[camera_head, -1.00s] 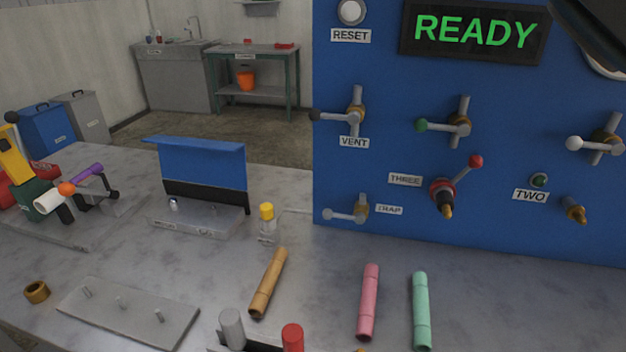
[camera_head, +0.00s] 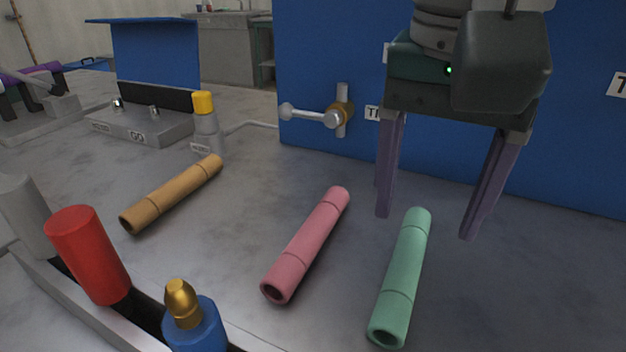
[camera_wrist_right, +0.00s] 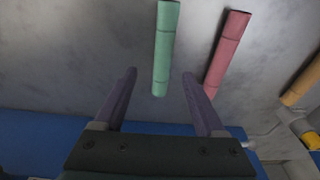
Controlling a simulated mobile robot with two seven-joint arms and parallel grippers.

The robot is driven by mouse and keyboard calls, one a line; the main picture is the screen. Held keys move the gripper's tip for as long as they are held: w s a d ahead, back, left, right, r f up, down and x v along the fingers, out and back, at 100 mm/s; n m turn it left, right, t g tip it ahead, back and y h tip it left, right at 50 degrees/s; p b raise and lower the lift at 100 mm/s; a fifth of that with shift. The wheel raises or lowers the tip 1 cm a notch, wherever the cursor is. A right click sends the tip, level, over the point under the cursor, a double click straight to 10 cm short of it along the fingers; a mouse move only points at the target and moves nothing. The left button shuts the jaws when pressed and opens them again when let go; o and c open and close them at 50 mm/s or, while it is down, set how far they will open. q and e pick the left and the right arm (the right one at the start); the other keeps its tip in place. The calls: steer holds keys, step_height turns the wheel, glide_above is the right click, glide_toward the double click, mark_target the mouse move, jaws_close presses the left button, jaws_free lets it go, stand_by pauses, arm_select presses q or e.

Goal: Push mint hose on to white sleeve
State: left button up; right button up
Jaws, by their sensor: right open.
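The mint hose (camera_head: 403,278) lies on the grey table, a straight tube with its open end toward me. My right gripper (camera_head: 424,227) is open and empty, fingers pointing down, above the far end of the mint hose. In the right wrist view the mint hose (camera_wrist_right: 163,45) shows between the lines of the two fingers of the open gripper (camera_wrist_right: 159,74). A pale grey-white cylinder (camera_head: 22,208) stands in a rack at the left edge; I cannot tell whether it is the white sleeve. My left gripper is out of view.
A pink hose (camera_head: 308,245) lies left of the mint one, a tan hose (camera_head: 172,194) further left. A red cylinder (camera_head: 88,255) and a blue one with a brass tip (camera_head: 195,325) stand in the rack. The blue panel (camera_head: 310,75) rises behind.

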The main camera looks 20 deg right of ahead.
mark_target(408, 257)
steer(key=f, duration=0.6)
steer(key=shift+w+f+b, duration=0.3)
steer(key=shift+f, duration=0.1)
jaws_close()
